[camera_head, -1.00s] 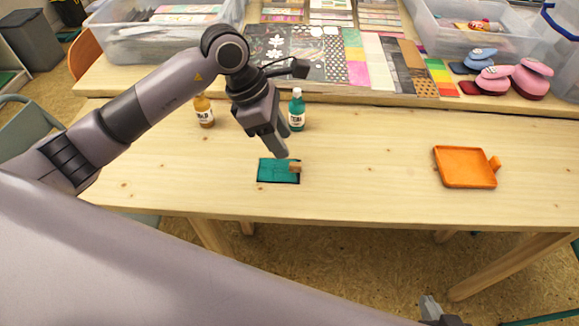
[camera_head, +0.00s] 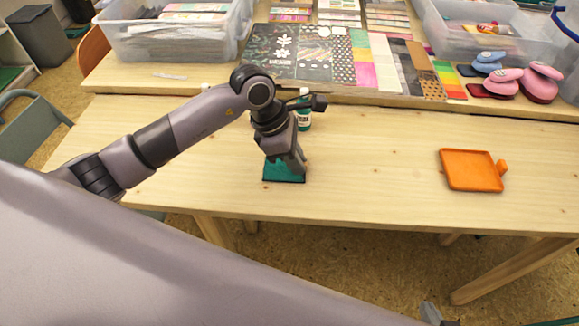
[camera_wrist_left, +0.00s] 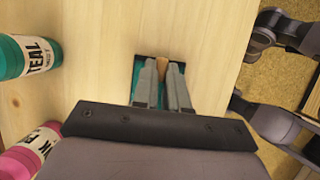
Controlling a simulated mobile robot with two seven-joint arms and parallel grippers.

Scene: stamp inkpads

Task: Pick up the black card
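Black patterned cards or sheets lie at the back of the table, one with white flowers (camera_head: 272,45) and one darker beside it (camera_head: 314,55); I cannot tell which one the task names. My left gripper (camera_head: 299,172) is far in front of them, low over a teal inkpad (camera_head: 284,179). In the left wrist view, its fingers (camera_wrist_left: 162,68) stand a little apart with a small wooden block (camera_wrist_left: 162,66) between the tips, over the teal pad (camera_wrist_left: 153,60). I cannot tell whether they grip it. Part of my right gripper (camera_head: 430,313) shows at the bottom edge.
A teal bottle (camera_head: 305,118) stands just behind my left gripper. An orange tray (camera_head: 471,170) lies on the right. Clear bins (camera_head: 165,40) and pink stampers (camera_head: 540,82) stand along the back. A pink bottle (camera_wrist_left: 33,152) shows in the wrist view.

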